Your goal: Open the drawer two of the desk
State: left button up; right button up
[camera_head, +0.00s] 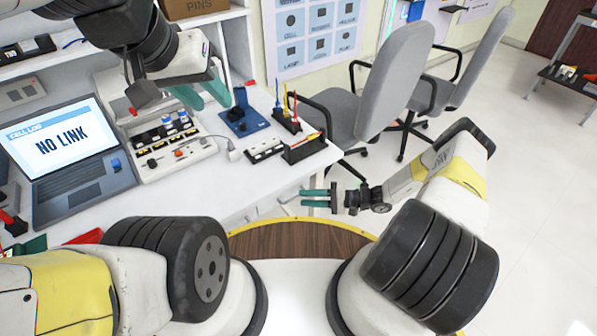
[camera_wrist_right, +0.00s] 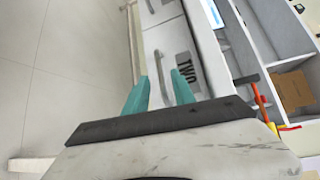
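Drawer two, with a grey label reading "TWO" (camera_wrist_right: 187,73), is a white front in the right wrist view. It looks flush with the desk. Its pale bar handle (camera_wrist_right: 159,66) lies just ahead of the gap between my right gripper's teal fingers (camera_wrist_right: 160,88), which are apart. I cannot tell whether they touch the handle. In the head view my right gripper (camera_head: 316,198) is at the front of the white desk (camera_head: 200,185), below its top edge. My left gripper (camera_head: 204,94) is above the desktop, its teal fingers apart with nothing between them.
A laptop (camera_head: 70,145), a panel with knobs (camera_head: 170,148), a blue stand (camera_head: 243,118) and black holders (camera_head: 305,148) are on the desk. Grey chairs (camera_head: 392,85) stand beyond its right side.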

jog(key=shift+w+a+f, duration=0.1)
jog(key=shift+w+a, duration=0.05)
jog(key=shift+a, duration=0.7)
jog(key=shift+w+a+f, duration=0.1)
jog(key=shift+a, duration=0.7)
jog(key=shift+c, duration=0.4)
grip_shut()
